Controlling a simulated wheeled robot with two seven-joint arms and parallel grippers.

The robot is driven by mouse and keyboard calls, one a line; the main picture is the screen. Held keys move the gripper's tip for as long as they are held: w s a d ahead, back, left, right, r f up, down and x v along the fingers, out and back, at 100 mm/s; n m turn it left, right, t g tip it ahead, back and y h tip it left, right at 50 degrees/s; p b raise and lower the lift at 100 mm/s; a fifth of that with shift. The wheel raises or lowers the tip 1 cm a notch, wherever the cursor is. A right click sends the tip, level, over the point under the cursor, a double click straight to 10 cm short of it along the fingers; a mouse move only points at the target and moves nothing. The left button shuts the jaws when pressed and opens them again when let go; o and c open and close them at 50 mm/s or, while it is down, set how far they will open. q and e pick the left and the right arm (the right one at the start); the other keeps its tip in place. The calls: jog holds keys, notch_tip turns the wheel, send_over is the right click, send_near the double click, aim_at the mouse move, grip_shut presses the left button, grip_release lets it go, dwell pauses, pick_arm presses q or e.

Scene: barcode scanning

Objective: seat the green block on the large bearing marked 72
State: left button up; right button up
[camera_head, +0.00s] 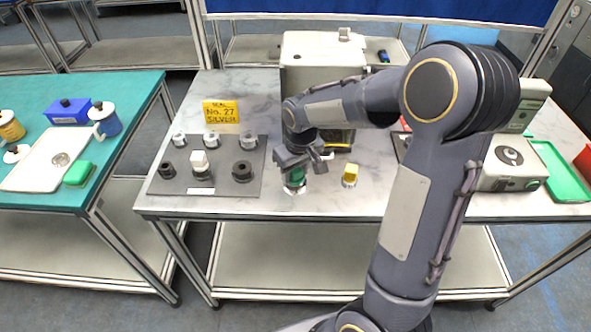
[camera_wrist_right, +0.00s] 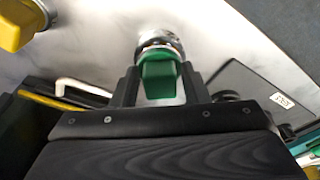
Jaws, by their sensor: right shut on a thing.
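My right gripper (camera_head: 303,160) is over the front of the marble-topped table, shut on the green block (camera_head: 295,173). In the right wrist view the green block (camera_wrist_right: 160,80) lies between the two fingers. A shiny silver round piece (camera_wrist_right: 158,42) is at its far end, close to the pale tabletop; I cannot tell whether it belongs to the block. A grey board (camera_head: 222,190) to the left carries silver rings at the back (camera_head: 212,139) and dark rings (camera_head: 243,172) in front. A white block (camera_head: 198,158) stands on the front middle ring. No mark 72 is readable. My left gripper is not in view.
A yellow-topped block (camera_head: 350,175) stands right of the gripper. A yellow sign (camera_head: 221,111) reading "No. 27 SILVER" stands behind the board. A large pale machine (camera_head: 310,65) is behind the gripper. Bare tabletop (camera_head: 270,205) lies between board and gripper.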

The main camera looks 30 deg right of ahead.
jog(key=shift+f+b, duration=0.3)
jog(key=shift+f, duration=0.1)
jog(key=o, duration=1.5)
jog(key=shift+r, duration=0.1)
notch_tip(320, 180, up, 8)
jog(key=p, duration=0.6)
jog(key=shift+f, duration=0.25)
